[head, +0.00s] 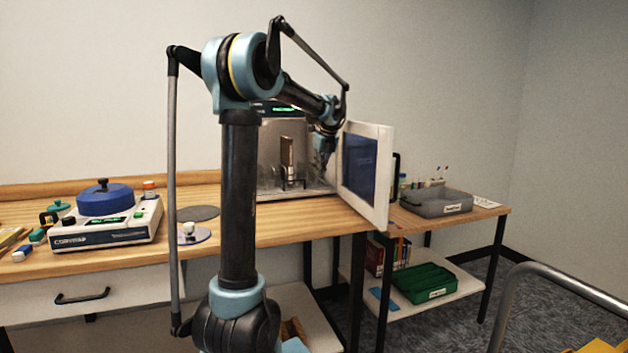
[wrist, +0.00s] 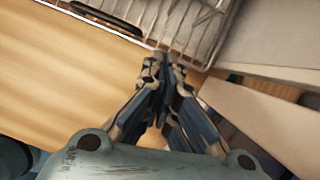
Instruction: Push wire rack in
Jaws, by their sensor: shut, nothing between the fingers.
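The wire rack (wrist: 185,22) shows at the top of the wrist view as thin parallel metal bars with a front edge running slantwise. It sits in the open box-shaped appliance (head: 268,135) on the wooden bench. In the head view the rack is hard to make out behind my arm. My gripper (wrist: 160,62) is shut and empty, its fingertips close to the rack's front edge; I cannot tell if they touch. In the head view my gripper (head: 322,165) is at the appliance's opening, beside the open white door (head: 382,170) with a dark blue window.
The door stands swung out to the right of my gripper. On the bench at left are a white device with a blue lid (head: 105,199) and a grey disc (head: 198,213). A grey tray (head: 437,203) is on the right table, a green bin (head: 425,284) below.

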